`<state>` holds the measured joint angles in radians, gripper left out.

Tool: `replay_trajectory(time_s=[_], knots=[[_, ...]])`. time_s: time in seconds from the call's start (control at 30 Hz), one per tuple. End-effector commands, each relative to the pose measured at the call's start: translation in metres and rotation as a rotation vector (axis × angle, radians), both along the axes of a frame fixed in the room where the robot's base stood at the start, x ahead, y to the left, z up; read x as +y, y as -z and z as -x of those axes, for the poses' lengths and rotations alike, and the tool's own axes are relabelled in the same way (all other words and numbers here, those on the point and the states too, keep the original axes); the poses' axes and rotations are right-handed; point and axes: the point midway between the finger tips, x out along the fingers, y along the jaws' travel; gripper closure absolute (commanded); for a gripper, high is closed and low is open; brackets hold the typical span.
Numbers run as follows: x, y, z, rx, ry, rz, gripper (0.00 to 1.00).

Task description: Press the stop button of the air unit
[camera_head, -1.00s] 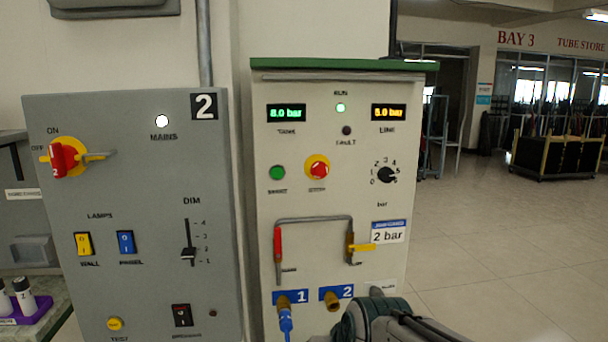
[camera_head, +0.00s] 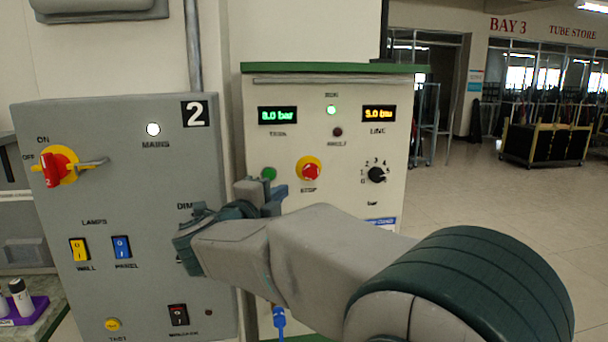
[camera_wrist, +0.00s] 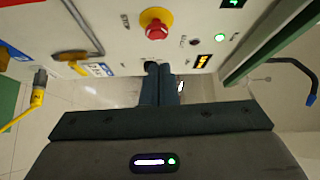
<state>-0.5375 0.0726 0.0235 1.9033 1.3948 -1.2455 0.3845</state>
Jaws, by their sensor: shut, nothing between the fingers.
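The air unit (camera_head: 340,230) is a cream cabinet with a green top. Its stop button (camera_head: 311,171) is a red mushroom head on a yellow ring, labelled STOP, to the right of the green start button (camera_head: 269,174). In the wrist view the stop button (camera_wrist: 157,30) is unobstructed, just beyond my fingertips and apart from them. My gripper (camera_head: 277,196) is shut and empty in front of the panel, below and left of the stop button in the head view. Its closed fingers (camera_wrist: 158,70) point at the panel. The green run lamp (camera_head: 331,110) is lit.
A grey box marked 2 (camera_head: 120,210) with switches stands left of the air unit. A selector knob (camera_head: 376,175) sits right of the stop button. My arm hides the lower panel; a blue hose end (camera_head: 279,318) shows beneath. Open floor lies to the right.

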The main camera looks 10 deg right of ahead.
Motion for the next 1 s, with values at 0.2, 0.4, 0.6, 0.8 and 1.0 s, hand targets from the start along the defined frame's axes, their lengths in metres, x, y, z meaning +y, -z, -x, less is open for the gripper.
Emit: replay_trajectory(time_s=[0.2,0.4,0.6,0.8,1.0], knots=[[0.0,0.004,0.014,-0.015,0.132,-0.055,1.0],[-0.001,0.004,0.015,-0.017,0.144,-0.059,1.0],[-0.002,0.004,0.014,-0.017,0.144,-0.058,1.0],[-0.018,0.002,-0.001,-0.015,0.147,-0.056,1.0],[-0.048,0.001,-0.031,-0.014,0.147,-0.055,1.0]])
